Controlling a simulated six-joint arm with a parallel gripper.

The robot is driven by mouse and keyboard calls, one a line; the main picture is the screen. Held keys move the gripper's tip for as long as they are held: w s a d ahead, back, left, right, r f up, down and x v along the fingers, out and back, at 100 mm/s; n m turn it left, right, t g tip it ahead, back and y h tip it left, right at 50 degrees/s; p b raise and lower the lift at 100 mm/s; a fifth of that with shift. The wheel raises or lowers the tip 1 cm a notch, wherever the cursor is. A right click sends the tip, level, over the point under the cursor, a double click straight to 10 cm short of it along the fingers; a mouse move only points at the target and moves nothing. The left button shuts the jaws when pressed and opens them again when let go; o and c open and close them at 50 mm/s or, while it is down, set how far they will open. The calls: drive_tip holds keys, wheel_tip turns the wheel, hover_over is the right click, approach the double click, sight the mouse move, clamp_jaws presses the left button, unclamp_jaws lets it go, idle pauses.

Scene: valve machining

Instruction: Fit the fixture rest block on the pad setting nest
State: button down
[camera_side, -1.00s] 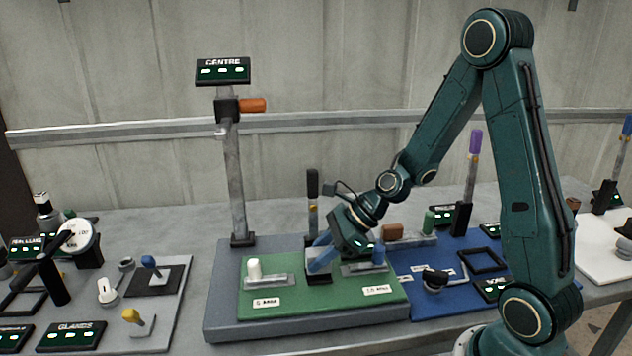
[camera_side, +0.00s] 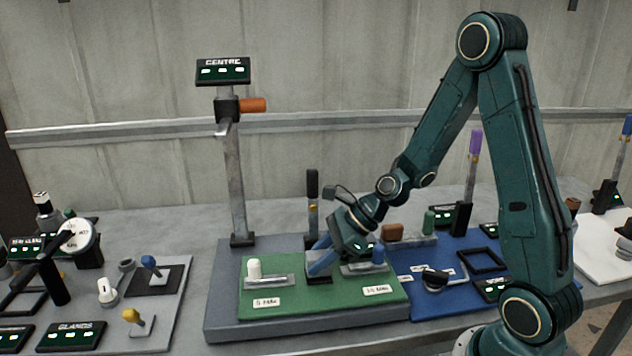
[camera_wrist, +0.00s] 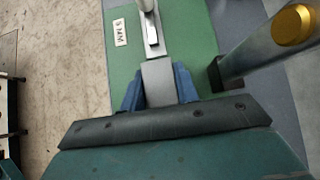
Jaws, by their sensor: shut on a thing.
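My gripper (camera_side: 320,258) has blue fingers and points down over the middle of the green board. In the wrist view, my gripper (camera_wrist: 158,90) is shut on a plain grey block, the fixture rest block (camera_wrist: 160,82), with one finger on each side. In the side view the fingers mostly hide the block. A low black base (camera_side: 318,281), which looks like the pad setting nest, shows directly below the fingers. I cannot tell whether the block touches it or is seated in it. The wrist view does not clearly show the nest.
A post with a black top (camera_side: 312,185) stands close behind my gripper. The tall CENTRE post (camera_side: 235,180) stands behind left.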

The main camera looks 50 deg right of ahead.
drive_tip(key=shift+f, duration=0.45)
drive_tip(key=c, duration=1)
unclamp_jaws()
drive_tip(key=shift+o, duration=0.2)
drive_tip(key=v, duration=1.3)
drive_tip(key=shift+s+r, duration=0.2)
drive_tip(key=shift+r, duration=0.1)
drive_tip(key=s+a+r+n+h, duration=0.3)
drive_tip(key=s+n, duration=0.3)
drive_tip(key=n, duration=0.7)
drive_tip(key=s+a+r+n+h, duration=0.3)
drive_tip(key=s+r+n, duration=0.2)
drive_tip(key=n, duration=0.9)
drive_tip(key=shift+s+r+g, duration=0.15)
drive_tip(key=shift+s+g, duration=0.25)
drive_tip(key=shift+s, duration=0.65)
